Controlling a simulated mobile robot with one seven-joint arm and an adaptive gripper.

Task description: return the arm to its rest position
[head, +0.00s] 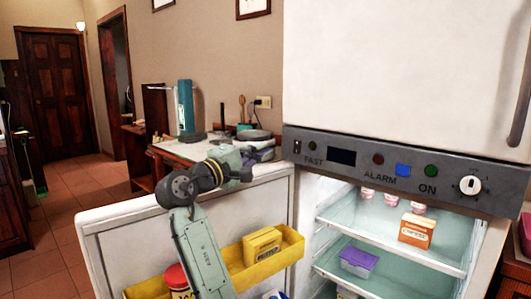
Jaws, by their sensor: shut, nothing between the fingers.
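My arm (202,252) rises from the bottom of the head view, left of centre, in front of the open fridge door. It bends at a dark elbow joint (180,188) and its far part points away to the right. My gripper (246,172) is at the far end, small and dark, near the door's top edge in the picture. It is shut and holds nothing. Its fingers are hard to make out. The arm covers part of the door and its yellow shelf.
The fridge door (125,235) stands open, with a yellow bin (290,251) holding a yellow box (262,244) and a red-lidded jar (177,279). Inside the fridge are an orange box (415,231) and purple-lidded container (358,259). A cluttered counter (185,151) stands behind. Floor at left (85,190) is clear.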

